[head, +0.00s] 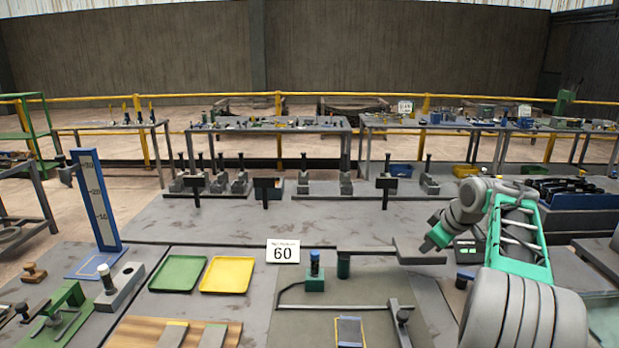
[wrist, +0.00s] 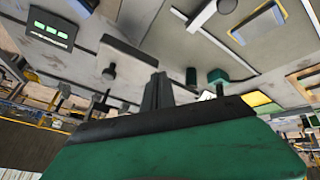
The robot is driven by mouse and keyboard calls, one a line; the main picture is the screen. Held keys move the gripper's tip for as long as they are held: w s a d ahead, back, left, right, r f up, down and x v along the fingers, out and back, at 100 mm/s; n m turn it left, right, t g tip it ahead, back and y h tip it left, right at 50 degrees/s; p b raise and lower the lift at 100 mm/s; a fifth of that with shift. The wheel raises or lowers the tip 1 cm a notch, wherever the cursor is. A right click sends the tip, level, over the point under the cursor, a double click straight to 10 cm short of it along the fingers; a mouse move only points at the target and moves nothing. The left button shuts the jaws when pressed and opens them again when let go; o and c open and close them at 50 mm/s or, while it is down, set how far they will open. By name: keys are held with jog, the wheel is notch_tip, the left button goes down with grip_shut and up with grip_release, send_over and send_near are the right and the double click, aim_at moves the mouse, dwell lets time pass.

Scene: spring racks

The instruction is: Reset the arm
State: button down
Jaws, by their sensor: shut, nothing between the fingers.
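My arm reaches in from the right of the head view, grey with green parts, and bends back toward the left. My gripper (head: 428,244) is above the right part of the bench, over a grey plate (head: 418,257). In the wrist view the dark fingers (wrist: 157,90) stand together with nothing held between them. The wrist picture is upside down, with the bench at the top and the wall at the bottom.
A card marked 60 (head: 283,251), a green tray (head: 178,273) and a yellow tray (head: 228,275) are left of the arm. A blue scale post (head: 97,202) stands at the left. A blue-topped green block (head: 315,273) and a dark green cylinder (head: 343,265) are nearer.

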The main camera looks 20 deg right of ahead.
jog(key=s+a+f+m+g, duration=0.1)
jog(key=s+a, duration=0.2)
jog(key=a, duration=0.9)
jog(key=s+a+m+g, duration=0.15)
jog(key=s+a, duration=0.25)
jog(key=a, duration=0.7)
jog(key=s+a+f+m, duration=0.1)
jog(key=s+a+f, duration=0.3)
jog(key=s, duration=0.4)
jog(key=s+a+f+m, duration=0.2)
jog(key=s+a+f, duration=0.3)
jog(key=s, duration=0.3)
jog(key=shift+s+a+g, duration=0.35)
jog(key=shift+a, duration=0.5)
